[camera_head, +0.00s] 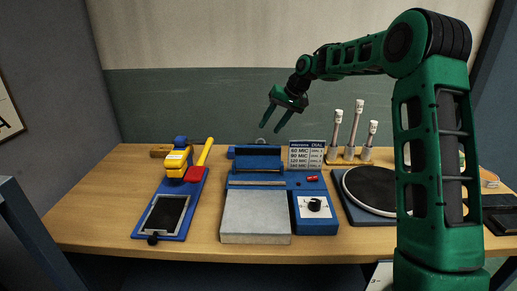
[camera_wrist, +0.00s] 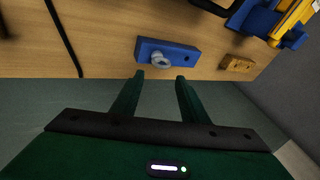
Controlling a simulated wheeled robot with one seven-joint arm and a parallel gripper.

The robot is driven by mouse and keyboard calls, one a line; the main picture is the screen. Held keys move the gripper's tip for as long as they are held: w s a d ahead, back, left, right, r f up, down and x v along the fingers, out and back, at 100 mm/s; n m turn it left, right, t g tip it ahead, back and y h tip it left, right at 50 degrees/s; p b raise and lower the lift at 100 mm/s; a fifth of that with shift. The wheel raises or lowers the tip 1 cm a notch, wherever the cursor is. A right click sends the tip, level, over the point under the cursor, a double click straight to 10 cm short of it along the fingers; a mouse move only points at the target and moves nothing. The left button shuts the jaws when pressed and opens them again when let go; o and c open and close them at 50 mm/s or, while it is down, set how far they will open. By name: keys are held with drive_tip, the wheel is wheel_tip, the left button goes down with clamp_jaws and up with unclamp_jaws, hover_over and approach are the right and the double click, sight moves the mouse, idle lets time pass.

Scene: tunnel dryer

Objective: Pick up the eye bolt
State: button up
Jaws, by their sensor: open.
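The eye bolt (camera_wrist: 161,61) is a small grey piece with a round ring, on a blue block (camera_wrist: 181,51) near the table's back edge in the wrist view. In the head view a small grey loop, probably the eye bolt (camera_head: 262,140), shows just above the back of the blue machine; the rest is hidden. My gripper (camera_head: 274,128) is open and empty, in the air above the back of the table. In the wrist view my gripper (camera_wrist: 160,77) has its fingertips apart, with the eye bolt just past the gap between them.
The blue machine (camera_head: 257,181) with a grey plate stands in front of the eye bolt. A dial sign (camera_head: 307,154) and upright white-topped tools (camera_head: 357,122) stand to the right. A yellow and blue device (camera_head: 178,163) and a wooden block (camera_wrist: 237,64) lie left in the head view.

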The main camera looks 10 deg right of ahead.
drive_tip(key=x, duration=0.8)
drive_tip(key=shift+s+a, duration=0.1)
drive_tip(key=shift+s, duration=0.25)
drive_tip(key=c, duration=0.8)
